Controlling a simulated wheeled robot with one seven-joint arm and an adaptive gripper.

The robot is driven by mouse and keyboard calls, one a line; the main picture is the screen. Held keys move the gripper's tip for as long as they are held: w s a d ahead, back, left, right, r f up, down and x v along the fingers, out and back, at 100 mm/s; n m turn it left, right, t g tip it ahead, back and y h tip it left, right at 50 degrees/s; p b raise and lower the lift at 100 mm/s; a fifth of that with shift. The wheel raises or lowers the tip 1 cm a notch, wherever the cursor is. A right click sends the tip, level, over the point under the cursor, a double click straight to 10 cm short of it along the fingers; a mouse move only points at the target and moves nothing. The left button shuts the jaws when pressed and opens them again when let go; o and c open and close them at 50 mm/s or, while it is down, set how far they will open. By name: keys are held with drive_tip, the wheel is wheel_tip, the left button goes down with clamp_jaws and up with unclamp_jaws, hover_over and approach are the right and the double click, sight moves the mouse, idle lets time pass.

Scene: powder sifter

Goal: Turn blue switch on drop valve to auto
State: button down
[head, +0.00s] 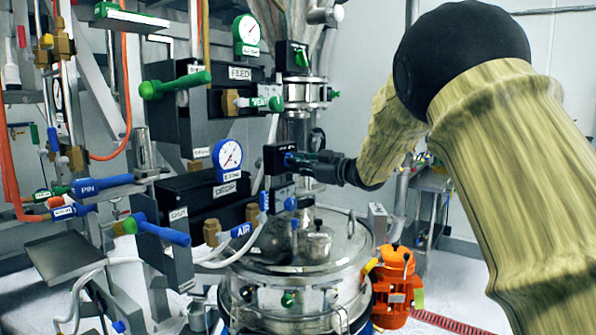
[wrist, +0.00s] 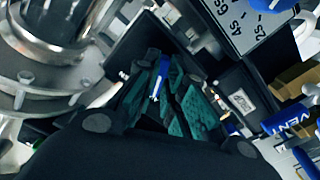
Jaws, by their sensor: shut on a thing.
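The drop valve's black switch box (head: 274,157) is at the centre of the head view, right of the blue-rimmed gauge. My gripper (head: 296,160) reaches it from the right, its fingertips at the box's face. In the wrist view, the blue switch (wrist: 159,76) stands between the teal-padded fingers of my gripper (wrist: 163,85), which are shut on it. The fingers hide part of the switch and its markings, so I cannot read its position.
A blue-rimmed gauge (head: 227,154) sits left of the box. Blue-handled valves labelled AIR (head: 240,231) and VENT (wrist: 295,120) are close by. A clear tube (wrist: 70,25) passes beside my gripper. The steel vessel (head: 300,270) and orange motor (head: 396,285) are below.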

drive_tip(key=shift+n, duration=0.4)
drive_tip(key=c, duration=1.5)
unclamp_jaws()
drive_tip(key=shift+d, duration=0.1)
drive_tip(key=v, duration=1.2)
